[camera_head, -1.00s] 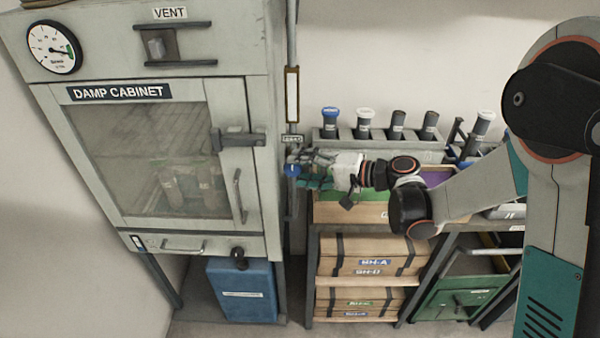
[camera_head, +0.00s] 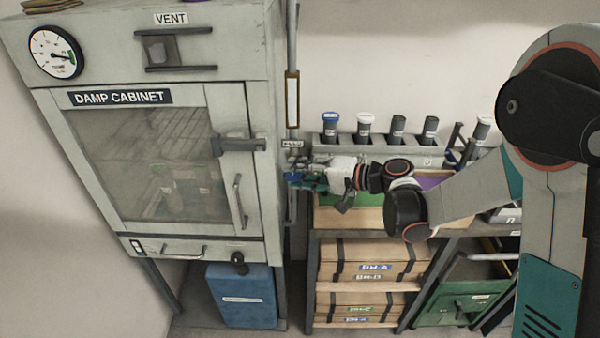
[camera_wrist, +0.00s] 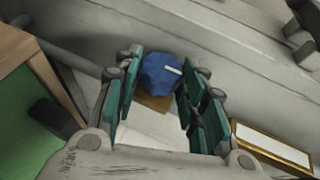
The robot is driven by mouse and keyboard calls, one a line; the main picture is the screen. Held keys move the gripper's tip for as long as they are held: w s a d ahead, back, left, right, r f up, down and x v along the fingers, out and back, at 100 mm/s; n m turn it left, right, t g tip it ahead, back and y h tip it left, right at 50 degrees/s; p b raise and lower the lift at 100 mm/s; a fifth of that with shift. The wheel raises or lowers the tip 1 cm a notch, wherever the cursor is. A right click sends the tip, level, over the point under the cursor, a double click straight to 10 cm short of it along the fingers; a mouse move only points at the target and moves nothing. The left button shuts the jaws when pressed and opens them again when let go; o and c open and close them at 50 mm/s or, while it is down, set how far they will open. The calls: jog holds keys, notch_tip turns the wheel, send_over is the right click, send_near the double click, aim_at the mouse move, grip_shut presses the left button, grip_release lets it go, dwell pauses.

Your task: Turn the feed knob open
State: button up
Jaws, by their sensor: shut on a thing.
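The feed knob (camera_wrist: 158,72) is blue and faceted, with a white pointer line running toward the right in the wrist view. My gripper (camera_wrist: 160,82) is shut on the knob, with one teal finger on each side. In the head view my gripper (camera_head: 298,178) reaches left to the pipe beside the cabinet, just under the small feed label (camera_head: 292,144). The fingers largely hide the knob there.
The damp cabinet (camera_head: 236,90) stands directly left of my gripper, with a latch and handle on its door. A rack (camera_head: 345,143) of capped tubes is behind my arm. A wooden tray (camera_head: 345,217) lies below it.

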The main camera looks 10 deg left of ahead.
jog(key=shift+a+r+n+h+p, duration=0.1)
jog(key=shift+r+n+h+p, duration=0.3)
jog(key=shift+h+p, duration=0.8)
jog(key=h+p, duration=0.1)
jog(key=p, duration=0.1)
jog(key=h+p, duration=0.2)
jog(key=shift+s+a+r+n, duration=0.1)
jog(key=shift+a+r+n, duration=0.1)
jog(key=shift+r+n, duration=0.1)
jog(key=h, duration=0.1)
jog(key=h+p, duration=0.2)
jog(key=shift+a+n+t, duration=0.25)
jog(key=shift+n+t, duration=0.05)
jog(key=shift+n, duration=0.1)
jog(key=shift+a+h+p, duration=0.1)
jog(key=shift+h+p, duration=0.4)
jog(key=shift+h, duration=0.7)
jog(key=shift+n+t, duration=0.3)
jog(key=o, duration=1.1)
jog(key=shift+c, duration=0.2)
